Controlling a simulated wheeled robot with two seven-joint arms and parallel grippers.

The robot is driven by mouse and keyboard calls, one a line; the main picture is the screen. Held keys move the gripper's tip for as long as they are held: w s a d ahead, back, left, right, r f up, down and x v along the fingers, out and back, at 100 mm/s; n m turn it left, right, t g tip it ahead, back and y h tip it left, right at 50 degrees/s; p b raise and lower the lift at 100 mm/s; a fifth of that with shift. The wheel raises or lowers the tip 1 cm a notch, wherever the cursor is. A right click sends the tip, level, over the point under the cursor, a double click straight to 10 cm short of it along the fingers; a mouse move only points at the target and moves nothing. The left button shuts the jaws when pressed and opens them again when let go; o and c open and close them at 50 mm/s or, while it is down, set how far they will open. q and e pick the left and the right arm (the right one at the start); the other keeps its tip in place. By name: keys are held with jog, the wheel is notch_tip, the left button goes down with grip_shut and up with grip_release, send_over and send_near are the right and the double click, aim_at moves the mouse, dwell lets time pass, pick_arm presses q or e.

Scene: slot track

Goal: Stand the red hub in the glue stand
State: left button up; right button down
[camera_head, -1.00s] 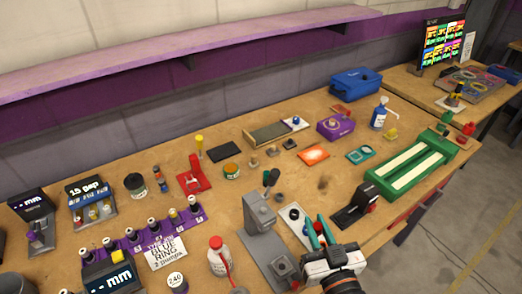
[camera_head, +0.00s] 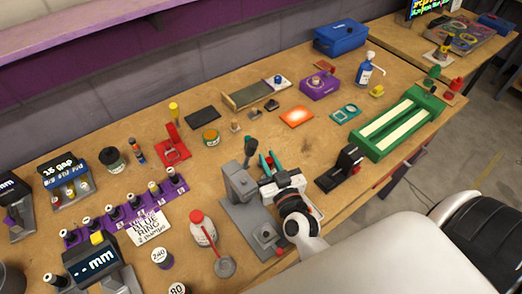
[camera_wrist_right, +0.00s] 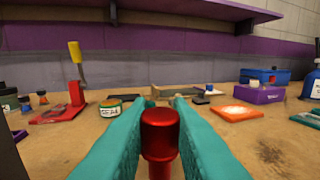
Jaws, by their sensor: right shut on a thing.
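The red hub (camera_wrist_right: 160,135) is a shiny red knob with a wide head and narrower neck, upright between the teal fingers of my right gripper in the right wrist view. My right gripper (camera_head: 268,162) is shut on it, just right of the grey lever press (camera_head: 240,187) in the head view. I cannot tell for sure which fixture is the glue stand; a red stand (camera_head: 172,150) with a yellow-topped tool is at the back left and also shows in the right wrist view (camera_wrist_right: 62,108). My left gripper is not in view.
A green tray (camera_head: 400,125) with pale strips lies at the right, with a black device (camera_head: 342,170) before it. An orange pad (camera_head: 297,117), purple box (camera_head: 320,86) and labelled tin (camera_head: 211,137) are farther back. Some bench is bare left of the press.

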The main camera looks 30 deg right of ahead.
jog(key=w, duration=0.4)
jog(key=shift+w+d, duration=0.25)
jog(key=shift+w, duration=0.15)
jog(key=shift+w+d+f, duration=0.1)
jog(key=shift+w+f, duration=0.05)
jog(key=shift+f, duration=0.75)
jog(key=shift+w+f, duration=0.15)
jog(key=shift+f, duration=0.75)
jog(key=shift+f, duration=0.1)
jog(key=c, duration=1.3)
grip_release()
